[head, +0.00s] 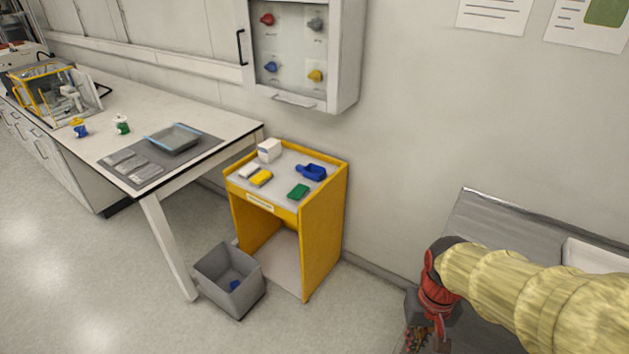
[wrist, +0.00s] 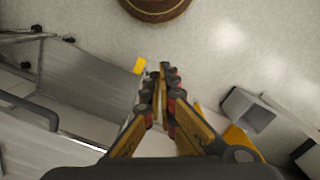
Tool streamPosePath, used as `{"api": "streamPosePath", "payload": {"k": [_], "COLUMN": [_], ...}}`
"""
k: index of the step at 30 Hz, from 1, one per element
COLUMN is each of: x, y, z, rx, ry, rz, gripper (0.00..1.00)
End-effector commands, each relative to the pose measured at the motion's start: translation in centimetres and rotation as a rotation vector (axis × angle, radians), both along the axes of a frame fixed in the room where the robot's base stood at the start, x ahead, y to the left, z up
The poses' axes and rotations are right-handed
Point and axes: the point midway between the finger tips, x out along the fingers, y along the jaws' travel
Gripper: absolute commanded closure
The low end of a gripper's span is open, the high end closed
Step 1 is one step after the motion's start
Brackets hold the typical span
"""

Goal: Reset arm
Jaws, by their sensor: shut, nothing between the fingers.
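My gripper (wrist: 162,95) shows in the wrist view with its two fingers together and nothing between them. It hangs over open floor. In the head view my arm, in a yellow sleeve with a red wrist, reaches in from the right edge, and the gripper is at the bottom edge, partly cut off. It is to the right of the yellow cart and in front of the grey bench.
A yellow cart (head: 322,235) holds a blue scoop (head: 312,172), a green block and small boxes. A grey bin (head: 230,283) stands beside it. A metal bench (head: 500,230) is at right. A white lab bench (head: 205,118) is at left; a cabinet (head: 347,60) hangs on the wall.

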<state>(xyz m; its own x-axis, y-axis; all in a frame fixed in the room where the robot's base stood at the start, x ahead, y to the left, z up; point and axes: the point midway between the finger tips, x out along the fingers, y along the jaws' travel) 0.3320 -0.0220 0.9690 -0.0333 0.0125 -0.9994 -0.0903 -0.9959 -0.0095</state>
Motion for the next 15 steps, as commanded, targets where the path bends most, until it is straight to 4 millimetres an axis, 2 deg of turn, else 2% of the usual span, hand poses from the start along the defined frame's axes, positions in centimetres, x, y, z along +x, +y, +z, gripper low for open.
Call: {"api": "streamPosePath", "payload": {"k": [1, 3, 9, 15], "x": [-0.6, -1.3, -2.7, -3.3], "y": [0.2, 0.4, 1.1, 1.8], "z": [1.7, 3.6, 9.0, 13.9], "rx": [-0.006, -0.014, -0.029, -0.035], "ry": [-0.046, -0.103, -0.300, -0.470], "rz": [0.010, 0.021, 0.050, 0.071], "gripper": [1.00, 1.00, 1.00, 1.00]}}
